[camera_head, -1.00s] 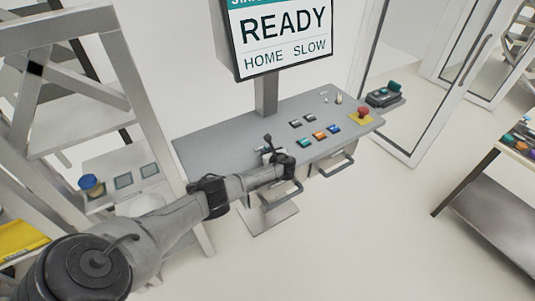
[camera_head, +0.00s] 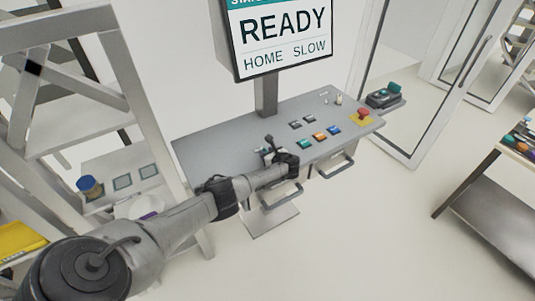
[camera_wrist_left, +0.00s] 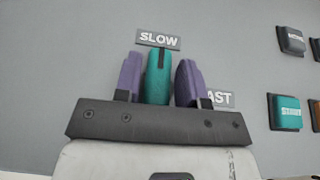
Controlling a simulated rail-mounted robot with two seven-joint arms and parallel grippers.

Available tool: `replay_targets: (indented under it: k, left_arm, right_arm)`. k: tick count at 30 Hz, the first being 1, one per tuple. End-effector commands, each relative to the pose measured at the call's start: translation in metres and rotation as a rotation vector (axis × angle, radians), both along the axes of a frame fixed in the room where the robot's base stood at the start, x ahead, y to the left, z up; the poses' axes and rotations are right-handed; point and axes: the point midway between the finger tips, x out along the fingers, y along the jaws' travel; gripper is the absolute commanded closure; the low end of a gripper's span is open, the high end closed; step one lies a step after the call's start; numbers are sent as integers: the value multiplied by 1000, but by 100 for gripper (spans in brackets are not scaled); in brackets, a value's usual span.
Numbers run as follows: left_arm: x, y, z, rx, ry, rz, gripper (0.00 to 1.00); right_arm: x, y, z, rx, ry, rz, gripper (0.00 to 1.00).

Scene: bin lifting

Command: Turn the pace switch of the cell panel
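The pace switch (camera_wrist_left: 158,76) is a teal knob with a dark pointer line, seen in the left wrist view. Its line points up at the SLOW label (camera_wrist_left: 158,40); the FAST label (camera_wrist_left: 221,98) is partly hidden on the right. My left gripper (camera_wrist_left: 160,80) has one purple finger on each side of the knob, with narrow gaps, so it is open around it. In the head view my left gripper (camera_head: 271,153) is at the front left of the cell panel (camera_head: 215,141), and the switch is hidden there. My right gripper is not in view.
The screen (camera_head: 282,36) reads READY, HOME and SLOW. Several push buttons, among them a teal START button (camera_wrist_left: 289,111), and a red emergency stop (camera_head: 363,113) lie right of the switch. Handles (camera_head: 336,167) stick out from the panel's front. A ladder-like frame (camera_head: 135,90) stands left.

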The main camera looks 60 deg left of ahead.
Motion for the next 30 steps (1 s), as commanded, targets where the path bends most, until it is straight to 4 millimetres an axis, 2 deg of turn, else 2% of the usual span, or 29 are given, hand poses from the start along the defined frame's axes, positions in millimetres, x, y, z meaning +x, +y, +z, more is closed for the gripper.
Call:
replay_targets:
  k: [1,4,14,19,30]
  left_arm:
    - [-1,0,-1,0,2,1,57]
    - [-1,0,0,0,2,1,49]
    - [0,-5,3,0,1,0,49]
    - [0,-26,14,-1,1,-3,49]
    - [1,-93,38,-2,0,-3,49]
  right_arm:
    - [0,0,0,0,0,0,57]
    - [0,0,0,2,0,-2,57]
    - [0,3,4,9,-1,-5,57]
    - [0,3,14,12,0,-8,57]
    - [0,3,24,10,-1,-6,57]
